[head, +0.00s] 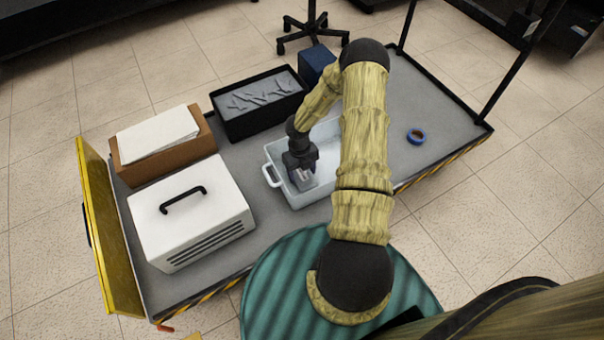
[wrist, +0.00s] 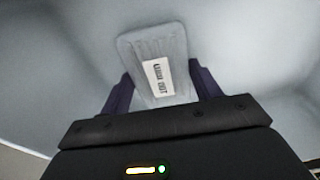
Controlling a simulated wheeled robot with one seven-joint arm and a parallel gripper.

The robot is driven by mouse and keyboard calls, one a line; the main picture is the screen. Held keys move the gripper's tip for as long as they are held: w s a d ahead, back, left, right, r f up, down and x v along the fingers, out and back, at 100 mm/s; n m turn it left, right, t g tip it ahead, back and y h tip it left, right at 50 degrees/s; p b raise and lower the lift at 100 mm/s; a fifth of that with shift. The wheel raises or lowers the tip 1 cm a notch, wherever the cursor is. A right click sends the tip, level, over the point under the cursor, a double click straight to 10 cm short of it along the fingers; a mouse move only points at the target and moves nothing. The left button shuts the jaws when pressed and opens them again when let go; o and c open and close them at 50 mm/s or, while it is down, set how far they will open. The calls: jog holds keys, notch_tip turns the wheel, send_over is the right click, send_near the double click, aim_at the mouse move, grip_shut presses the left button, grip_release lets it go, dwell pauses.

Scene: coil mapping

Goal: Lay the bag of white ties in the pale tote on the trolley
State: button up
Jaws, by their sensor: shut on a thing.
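The pale tote (head: 276,153) stands on the trolley deck near its middle, partly hidden behind my arm. My gripper (head: 304,178) points down inside the tote, over its near left part. In the wrist view my gripper (wrist: 160,92) is shut on the bag of white ties (wrist: 152,45), a pale ribbed packet with a white printed label. The pale tote's inside (wrist: 60,60) fills the background there. I cannot tell whether the bag touches the tote's floor.
The deck's right part is mostly clear.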

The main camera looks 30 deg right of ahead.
aim_at(300, 170)
dwell(0.3)
jog(key=o, duration=1)
notch_tip(300, 170, up, 12)
jog(key=w+p, duration=0.1)
jog(key=p, duration=0.4)
jog(key=shift+w, duration=0.25)
